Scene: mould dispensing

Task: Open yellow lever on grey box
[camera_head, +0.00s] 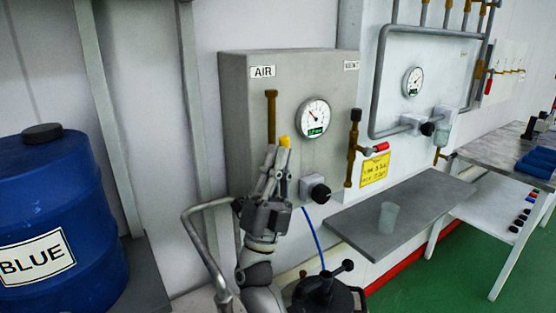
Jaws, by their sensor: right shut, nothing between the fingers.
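The grey box (237,125) is mounted on the wall and carries an "AIR" label, a round gauge and a black knob. A brass pipe (271,108) runs down its front. The yellow lever (285,141) shows only as a small yellow tip just above my fingertips; the rest of it is hidden behind the gripper. My right gripper (277,153) points up in front of the box, at the lower end of the brass pipe. It is shut with nothing held. I cannot tell whether it touches the lever. My left gripper is not in view.
A blue drum (60,205) stands at the left. A grey shelf (350,218) with a translucent cup (388,217) juts out at the right. A red-handled valve (376,149) and a yellow sign (375,170) are beside the box. A black-lidded vessel (325,290) stands below.

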